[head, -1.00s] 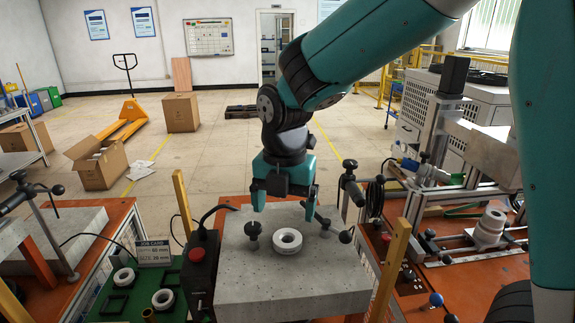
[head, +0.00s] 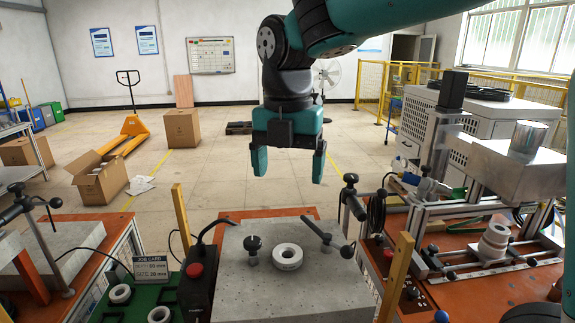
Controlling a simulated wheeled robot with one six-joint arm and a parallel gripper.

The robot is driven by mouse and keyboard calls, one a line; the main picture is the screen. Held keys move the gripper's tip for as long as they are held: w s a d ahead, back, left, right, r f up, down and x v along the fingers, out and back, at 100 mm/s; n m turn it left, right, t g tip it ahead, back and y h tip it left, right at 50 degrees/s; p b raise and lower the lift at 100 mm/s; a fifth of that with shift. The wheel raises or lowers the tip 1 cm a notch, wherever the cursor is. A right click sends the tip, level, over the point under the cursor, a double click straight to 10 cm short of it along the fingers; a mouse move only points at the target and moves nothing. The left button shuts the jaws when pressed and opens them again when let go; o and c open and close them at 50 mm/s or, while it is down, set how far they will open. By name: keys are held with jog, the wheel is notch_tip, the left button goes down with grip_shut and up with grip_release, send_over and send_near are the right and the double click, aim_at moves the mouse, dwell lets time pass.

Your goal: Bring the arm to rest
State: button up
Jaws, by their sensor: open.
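My gripper (head: 288,166) hangs in the upper middle of the head view, fingers pointing down. It is open, with nothing between its teal fingers. It is well above and apart from the grey slab (head: 310,291) in front of me. A white ring (head: 287,257) lies on that slab, below the gripper. A black-knobbed post (head: 252,250) stands to the ring's left, and a black-handled clamp (head: 327,238) is to its right.
A red-button control box (head: 197,285) stands left of the slab. A green board (head: 108,311) with white rings and a job card (head: 153,267) is further left. A metal fixture (head: 470,215) fills the right. Yellow posts (head: 397,278) flank the slab. Open floor lies behind.

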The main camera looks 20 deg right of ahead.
jog(key=shift+s+f, duration=0.1)
jog(key=s+a+f+m+y, duration=0.2)
jog(key=s+f+m, duration=0.2)
jog(key=s+m, duration=0.5)
jog(key=s+a+f+m+y+b, duration=0.1)
jog(key=s+f+m, duration=0.3)
jog(key=s+m, duration=0.4)
jog(key=a+m+y, duration=0.1)
jog(key=m, duration=0.2)
jog(key=shift+s+a+m, duration=0.25)
jog(key=shift+s+m, duration=0.1)
jog(key=shift+m, duration=0.05)
jog(key=shift+c, duration=0.4)
dwell(0.3)
